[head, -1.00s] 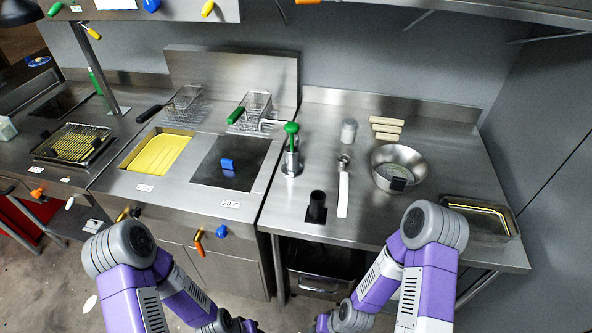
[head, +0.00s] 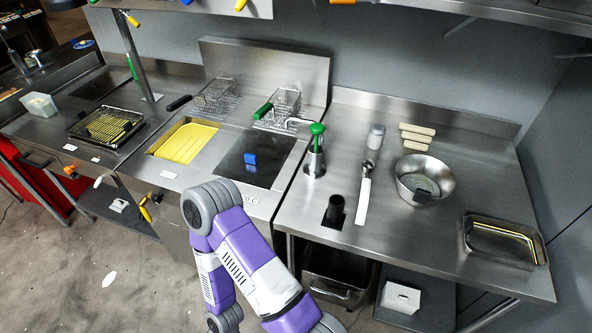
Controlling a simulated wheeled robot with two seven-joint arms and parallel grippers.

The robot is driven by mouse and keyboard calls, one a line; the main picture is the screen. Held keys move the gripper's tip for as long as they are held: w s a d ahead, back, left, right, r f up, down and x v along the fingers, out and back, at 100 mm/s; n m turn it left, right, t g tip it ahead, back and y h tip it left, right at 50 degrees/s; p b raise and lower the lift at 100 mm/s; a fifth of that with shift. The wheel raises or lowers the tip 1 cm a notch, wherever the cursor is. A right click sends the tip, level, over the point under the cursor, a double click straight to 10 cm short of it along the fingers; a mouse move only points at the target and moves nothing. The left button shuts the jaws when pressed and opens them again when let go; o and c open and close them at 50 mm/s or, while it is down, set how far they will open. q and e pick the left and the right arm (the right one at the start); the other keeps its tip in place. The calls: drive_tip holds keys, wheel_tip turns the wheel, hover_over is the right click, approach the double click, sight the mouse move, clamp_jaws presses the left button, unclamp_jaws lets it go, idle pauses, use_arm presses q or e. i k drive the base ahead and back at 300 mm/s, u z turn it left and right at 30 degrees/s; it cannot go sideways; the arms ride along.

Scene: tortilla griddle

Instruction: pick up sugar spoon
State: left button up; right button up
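The spoon (head: 364,192), with a metal bowl and a long white handle, lies on the steel counter (head: 400,232) right of the griddle. Its bowl end points to the back and its handle to the front. Nothing covers it. One purple and grey arm of mine (head: 240,245) rises from the bottom in front of the griddle, left of the spoon and well apart from it. Neither of my grippers shows in the view.
Near the spoon are a black cup (head: 335,210), a green-topped dispenser (head: 316,155), a shaker (head: 376,137) and a metal bowl (head: 425,182). A metal tray (head: 500,243) is at the right. Fry baskets (head: 283,106) stand behind the griddle (head: 258,160).

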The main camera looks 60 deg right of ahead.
sight(368, 165)
drive_tip(key=u, duration=0.5)
drive_tip(key=k, duration=0.6)
drive_tip(key=z, duration=1.55)
